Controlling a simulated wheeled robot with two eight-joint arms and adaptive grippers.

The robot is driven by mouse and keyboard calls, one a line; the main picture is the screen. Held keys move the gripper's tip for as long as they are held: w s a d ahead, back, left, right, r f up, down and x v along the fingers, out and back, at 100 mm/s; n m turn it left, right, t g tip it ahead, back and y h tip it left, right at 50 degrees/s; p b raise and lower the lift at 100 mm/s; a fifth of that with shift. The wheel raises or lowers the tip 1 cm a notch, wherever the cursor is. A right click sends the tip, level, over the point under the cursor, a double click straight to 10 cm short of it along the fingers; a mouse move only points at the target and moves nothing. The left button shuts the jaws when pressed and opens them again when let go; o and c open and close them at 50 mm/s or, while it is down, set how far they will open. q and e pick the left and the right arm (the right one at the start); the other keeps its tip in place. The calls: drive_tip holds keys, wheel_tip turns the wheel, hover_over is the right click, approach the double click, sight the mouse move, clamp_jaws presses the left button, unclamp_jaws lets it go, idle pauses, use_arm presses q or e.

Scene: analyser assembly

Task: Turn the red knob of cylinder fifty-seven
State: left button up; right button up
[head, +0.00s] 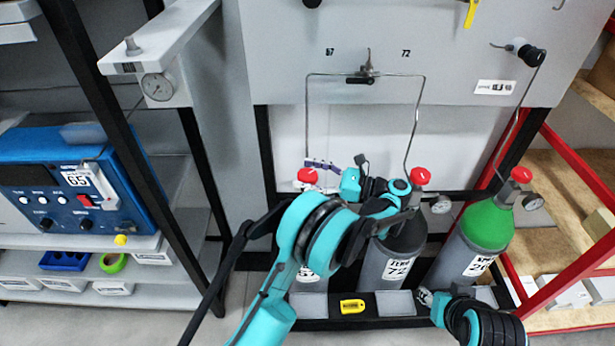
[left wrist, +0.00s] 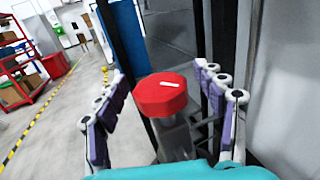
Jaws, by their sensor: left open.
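The red knob (head: 308,175) of the left cylinder stands below the "57" mark on the panel. That grey cylinder (head: 309,284) is largely hidden behind my left arm. My left gripper (head: 322,165) is at the knob, its purple fingers just beside and behind it. In the left wrist view the red knob (left wrist: 160,93) sits between the two spread finger sets, with visible gaps on both sides. The gripper is open and holds nothing. Part of my right arm shows at the bottom right of the head view; its gripper (head: 426,296) is too small and unclear to read.
Cylinder 72 (head: 397,262) with its red knob (head: 420,175) stands to the right, partly behind my left arm. A green-topped cylinder (head: 487,226) stands farther right. Thin metal pipes (head: 307,115) run down from the panel. A blue device (head: 75,180) sits on the left shelf.

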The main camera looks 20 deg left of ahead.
sight(307, 174)
use_arm(q)
wheel_tip(307, 174, up, 9)
drive_tip(key=shift+r, duration=0.1)
drive_tip(key=shift+a, duration=0.1)
idle(0.3)
